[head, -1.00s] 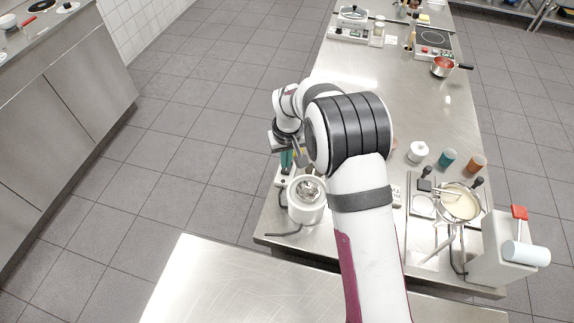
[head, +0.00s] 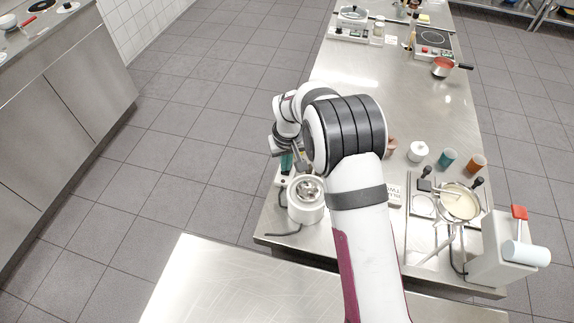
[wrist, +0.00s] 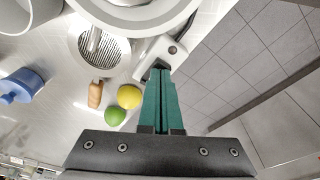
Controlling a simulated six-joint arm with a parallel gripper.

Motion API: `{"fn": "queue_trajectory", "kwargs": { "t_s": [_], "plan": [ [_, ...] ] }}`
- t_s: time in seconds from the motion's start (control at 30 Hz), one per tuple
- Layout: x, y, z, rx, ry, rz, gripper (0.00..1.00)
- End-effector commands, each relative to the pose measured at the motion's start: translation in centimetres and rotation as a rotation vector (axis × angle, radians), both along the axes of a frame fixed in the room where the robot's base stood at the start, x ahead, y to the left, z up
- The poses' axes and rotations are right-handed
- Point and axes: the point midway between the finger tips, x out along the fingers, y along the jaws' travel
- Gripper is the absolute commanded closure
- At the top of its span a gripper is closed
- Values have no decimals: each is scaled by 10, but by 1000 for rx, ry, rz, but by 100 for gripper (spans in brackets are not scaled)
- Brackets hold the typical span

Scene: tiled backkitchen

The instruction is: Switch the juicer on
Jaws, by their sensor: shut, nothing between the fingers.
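The juicer (head: 306,212) is a white round body with a metal top, at the near left corner of the steel counter. In the wrist view its white rim (wrist: 140,18) fills the top, and a small white block with a dark round spot (wrist: 172,49) juts out beside it. My gripper (head: 287,164) is over the counter's left edge, just behind the juicer. In the wrist view its teal fingers (wrist: 160,74) are closed together and empty, tips at the white block. I cannot tell whether they touch it. Part of the block is hidden behind the fingertips.
A yellow fruit (wrist: 129,97), a green fruit (wrist: 115,117) and a wooden-handled tool (wrist: 95,94) lie near the juicer. A white jar (head: 418,152), a teal cup (head: 447,158) and a pan (head: 461,206) stand to the right. Floor drops away left of the counter.

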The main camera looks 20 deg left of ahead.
Motion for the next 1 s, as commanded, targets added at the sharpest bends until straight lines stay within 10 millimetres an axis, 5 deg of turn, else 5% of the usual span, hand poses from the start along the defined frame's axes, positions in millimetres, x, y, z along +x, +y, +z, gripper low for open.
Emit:
{"fn": "queue_trajectory", "kwargs": {
  "t_s": [0.23, 0.8, 1.0],
  "plan": [
    [0, 0, 1, 1, -1, 0, 100],
    [0, 0, 63, 1, -1, 0, 100],
    [0, 0, 69, 1, -1, 0, 100]
  ]
}}
